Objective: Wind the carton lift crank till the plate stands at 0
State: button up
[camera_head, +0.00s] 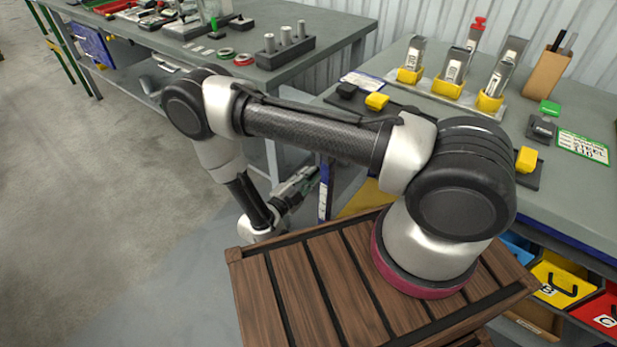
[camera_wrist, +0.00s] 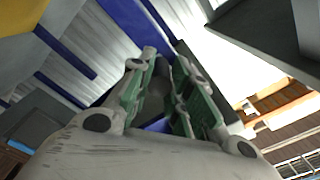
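My gripper (camera_head: 305,183) is low beside the bench in the head view, pointing up and right toward a blue-edged upright panel (camera_head: 323,192). In the wrist view my gripper (camera_wrist: 170,60) shows two green-padded fingers with a narrow gap. A dark rounded shape (camera_wrist: 158,84) shows between them; it may be a crank knob, but I cannot tell whether the fingers press on it. The carton lift, its plate and its scale cannot be made out in either view, so the plate's height does not show.
A grey bench (camera_head: 400,107) on the right carries yellow-based holders and a wooden block (camera_head: 548,72). A yellow bin (camera_head: 560,284) and a red bin (camera_head: 601,312) sit below it. Another bench (camera_head: 255,25) stands at the back left. The floor (camera_head: 90,200) at left is clear.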

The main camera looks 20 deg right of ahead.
jog(key=shift+o, duration=0.8)
jog(key=shift+s, duration=0.1)
jog(key=shift+a, duration=0.25)
jog(key=v, duration=0.7)
jog(key=shift+s, duration=0.1)
